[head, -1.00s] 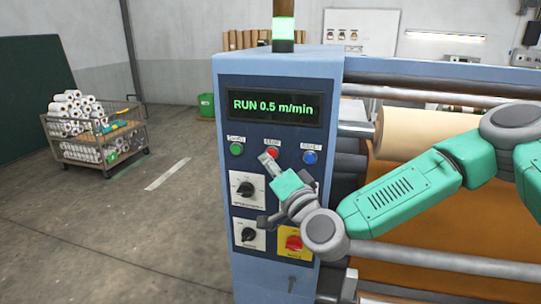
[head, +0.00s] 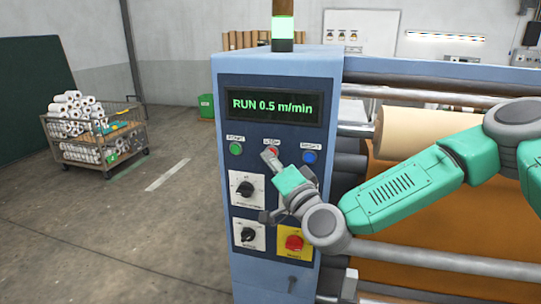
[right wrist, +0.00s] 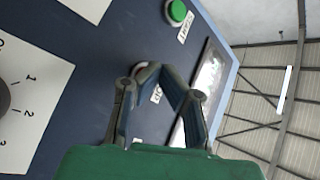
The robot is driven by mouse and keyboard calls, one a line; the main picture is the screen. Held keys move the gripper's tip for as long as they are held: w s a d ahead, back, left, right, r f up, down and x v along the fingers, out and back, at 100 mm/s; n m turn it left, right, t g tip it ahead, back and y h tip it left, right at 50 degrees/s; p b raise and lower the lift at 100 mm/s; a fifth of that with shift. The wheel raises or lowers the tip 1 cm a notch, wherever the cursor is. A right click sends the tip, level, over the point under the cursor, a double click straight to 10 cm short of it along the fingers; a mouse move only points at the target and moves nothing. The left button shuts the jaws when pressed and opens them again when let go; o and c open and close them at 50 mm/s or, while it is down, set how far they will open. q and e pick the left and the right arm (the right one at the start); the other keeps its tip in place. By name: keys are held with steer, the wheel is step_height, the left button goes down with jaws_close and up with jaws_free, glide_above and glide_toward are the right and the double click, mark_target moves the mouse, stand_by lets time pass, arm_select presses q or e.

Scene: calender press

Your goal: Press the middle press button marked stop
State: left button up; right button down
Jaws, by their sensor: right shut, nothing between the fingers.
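The red stop button (head: 273,150) is the middle one in the row of three on the blue press panel (head: 226,180). My right gripper (head: 268,155) is shut and empty, its fingertips at the button's lower left, covering part of it. In the right wrist view the closed fingertips (right wrist: 150,68) are over the stop label, and the button is mostly hidden behind them. I cannot tell whether they touch it. The display (head: 272,106) reads RUN 0.5 m/min, and the lamp (head: 283,28) on top glows green. My left gripper is not in view.
A green button (head: 236,149) is left of the stop button and a blue one (head: 309,157) right. Below are two black rotary knobs (head: 246,189) and a red knob on a yellow plate (head: 293,243). Rollers (head: 425,134) lie right. The floor left is open before a cart (head: 97,142).

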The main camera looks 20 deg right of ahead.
steer(key=shift+w, duration=0.1)
stand_by(0.3)
steer(key=shift+s+a, duration=0.45)
steer(key=shift+s, duration=0.15)
steer(key=shift+s+a, duration=0.75)
steer(key=shift+s, duration=0.3)
steer(key=shift+s+a, duration=0.7)
steer(key=shift+s, duration=0.35)
